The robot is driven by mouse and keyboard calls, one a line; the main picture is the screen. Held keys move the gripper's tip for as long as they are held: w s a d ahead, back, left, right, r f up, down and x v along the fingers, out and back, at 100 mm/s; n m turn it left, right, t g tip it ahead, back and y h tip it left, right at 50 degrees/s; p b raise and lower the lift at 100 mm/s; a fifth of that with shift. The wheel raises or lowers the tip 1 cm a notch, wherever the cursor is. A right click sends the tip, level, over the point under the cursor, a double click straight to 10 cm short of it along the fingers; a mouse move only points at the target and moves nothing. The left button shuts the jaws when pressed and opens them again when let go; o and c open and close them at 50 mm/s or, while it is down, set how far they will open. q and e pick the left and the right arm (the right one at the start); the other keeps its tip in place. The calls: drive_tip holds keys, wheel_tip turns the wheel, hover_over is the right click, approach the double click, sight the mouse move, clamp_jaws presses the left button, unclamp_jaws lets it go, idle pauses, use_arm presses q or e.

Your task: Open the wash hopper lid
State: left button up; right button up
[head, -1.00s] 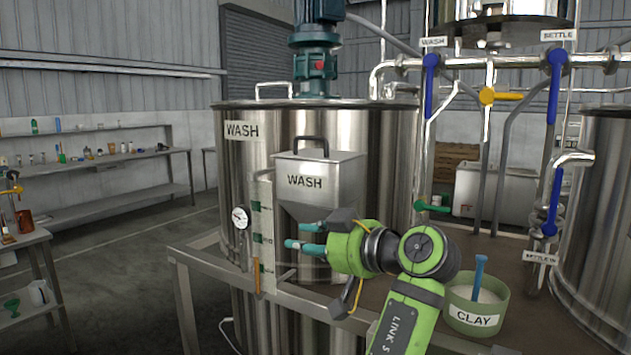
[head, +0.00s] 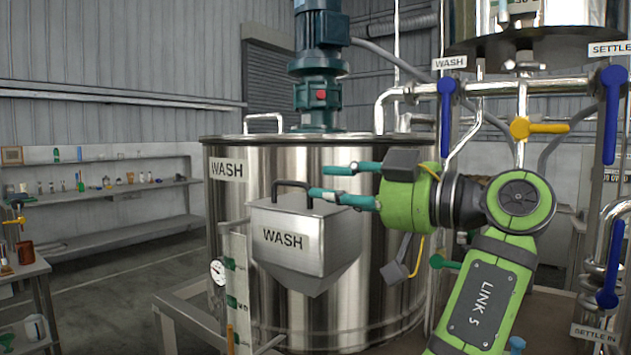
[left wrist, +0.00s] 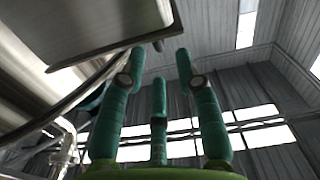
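The wash hopper (head: 305,248) is a steel box marked WASH on the front of the wash tank. Its lid (head: 300,205) is a flat top, lying shut, with a dark bar handle (head: 293,184) standing up from it. My left gripper (head: 335,183) is open and empty, its teal fingers pointing left at lid height, near the handle's right side. I cannot tell whether a finger touches the lid. In the left wrist view the fingers (left wrist: 160,90) are spread with nothing between them, and a metal edge shows at upper left. My right gripper is not in view.
The steel wash tank (head: 370,255) with its blue-green motor (head: 318,60) stands behind the hopper. A gauge (head: 217,272) is at its left. Pipes with blue valve handles (head: 446,115) and a yellow one (head: 538,128) are at the right. Shelves line the left wall.

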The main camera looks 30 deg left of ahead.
sight(297, 184)
use_arm(q)
drive_tip(key=shift+w+a, duration=0.45)
drive_tip(key=a, duration=0.2)
drive_tip(key=s+a+p, duration=0.1)
drive_tip(key=a, duration=0.1)
drive_tip(key=shift+r, duration=0.2)
drive_tip(key=shift+w+a+f+p, duration=0.15)
drive_tip(key=shift+a+p, duration=0.1)
drive_tip(key=shift+a, duration=0.2)
drive_tip(key=shift+w+a+p, duration=0.15)
drive_tip(key=shift+a+p, duration=0.1)
drive_tip(key=shift+a, duration=0.15)
drive_tip(key=shift+w+a, duration=0.1)
drive_tip(key=shift+a, duration=0.15)
drive_tip(key=shift+a+f, duration=0.1)
drive_tip(key=c, duration=0.6)
clamp_jaws()
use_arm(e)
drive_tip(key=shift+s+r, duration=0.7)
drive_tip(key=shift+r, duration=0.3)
